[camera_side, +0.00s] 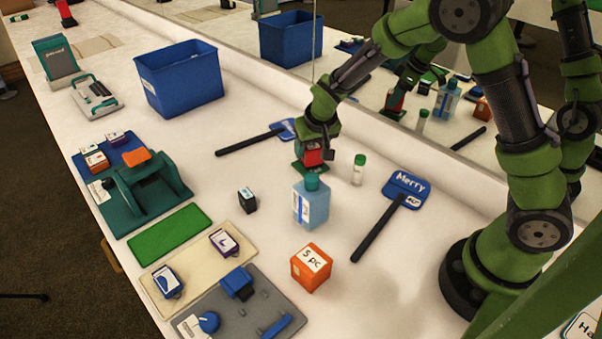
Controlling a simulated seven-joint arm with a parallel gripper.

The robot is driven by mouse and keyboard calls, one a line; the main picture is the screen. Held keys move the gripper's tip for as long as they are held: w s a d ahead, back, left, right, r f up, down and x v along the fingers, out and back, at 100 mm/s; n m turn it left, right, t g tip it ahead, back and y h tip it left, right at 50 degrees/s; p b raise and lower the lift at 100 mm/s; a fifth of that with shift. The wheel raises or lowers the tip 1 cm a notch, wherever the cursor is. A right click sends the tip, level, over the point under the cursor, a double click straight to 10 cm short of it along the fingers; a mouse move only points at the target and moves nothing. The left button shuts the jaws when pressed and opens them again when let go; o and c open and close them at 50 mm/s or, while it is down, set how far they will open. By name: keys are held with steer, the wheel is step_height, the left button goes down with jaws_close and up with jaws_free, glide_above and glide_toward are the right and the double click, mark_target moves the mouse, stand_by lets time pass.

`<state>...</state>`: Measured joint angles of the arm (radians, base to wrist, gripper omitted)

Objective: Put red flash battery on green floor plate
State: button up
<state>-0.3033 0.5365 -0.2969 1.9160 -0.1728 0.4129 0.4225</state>
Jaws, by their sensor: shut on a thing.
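The red flash battery (312,155) is a small red block with a pale label. My gripper (316,146) is shut on it from above, near the back middle of the table. A small green piece (307,168) shows directly under the battery; I cannot tell whether it is part of it or whether they touch. The green floor plate (170,233) is a flat bright green rectangle lying bare at the left, between a dark green stand and a beige plate. My gripper is well to the right of and behind it.
A blue bottle (311,206), a clear green-capped vial (358,170), a black block (247,200) and an orange box (311,267) stand nearby. Blue-headed paddles (404,190) lie around. A blue bin (180,79) is at the back left. A mirror runs behind.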

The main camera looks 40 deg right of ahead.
steer(key=shift+f, duration=0.2)
steer(key=shift+f, duration=0.15)
steer(key=o, duration=1.3)
